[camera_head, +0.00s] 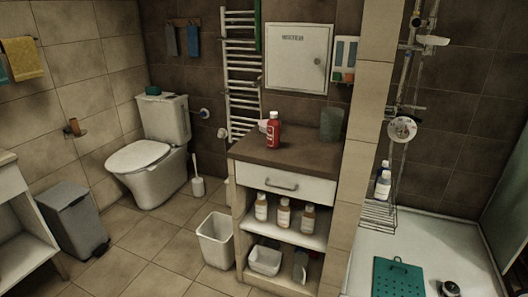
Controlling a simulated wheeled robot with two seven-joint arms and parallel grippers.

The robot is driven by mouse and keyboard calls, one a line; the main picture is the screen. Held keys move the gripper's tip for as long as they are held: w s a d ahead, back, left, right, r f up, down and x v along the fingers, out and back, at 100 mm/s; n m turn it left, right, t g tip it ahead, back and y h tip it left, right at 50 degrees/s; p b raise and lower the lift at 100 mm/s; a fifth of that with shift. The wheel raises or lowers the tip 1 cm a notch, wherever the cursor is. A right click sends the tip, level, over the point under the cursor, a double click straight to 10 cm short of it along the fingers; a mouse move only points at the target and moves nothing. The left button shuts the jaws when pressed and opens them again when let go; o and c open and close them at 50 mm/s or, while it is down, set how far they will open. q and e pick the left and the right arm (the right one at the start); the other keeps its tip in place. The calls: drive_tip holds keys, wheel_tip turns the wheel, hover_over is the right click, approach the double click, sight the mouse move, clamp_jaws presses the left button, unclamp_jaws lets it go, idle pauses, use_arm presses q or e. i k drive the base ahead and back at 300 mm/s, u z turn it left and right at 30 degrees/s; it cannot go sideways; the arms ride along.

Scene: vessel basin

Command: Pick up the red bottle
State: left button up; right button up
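The red bottle (273,131) stands upright on the brown top of a white cabinet (281,187), near its back left. It has a pale cap and a light label. A small whitish item (263,125) shows just left of it, partly hidden behind it. Neither of my grippers is in view, and nothing touches the bottle.
A dark grey-green cup (332,124) stands right of the bottle. Several bottles stand on the cabinet's open shelf (314,241). A white bin (215,240) stands on the floor at the cabinet's left. A tiled wall edge (358,150) bounds its right. Floor is clear at centre left.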

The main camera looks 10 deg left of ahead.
sight(273, 125)
drive_tip(key=u, duration=1.75)
drive_tip(key=i, duration=1.2)
drive_tip(key=z, duration=0.3)
drive_tip(key=i, duration=1.05)
drive_tip(key=z, duration=1.3)
drive_tip(key=i, duration=0.15)
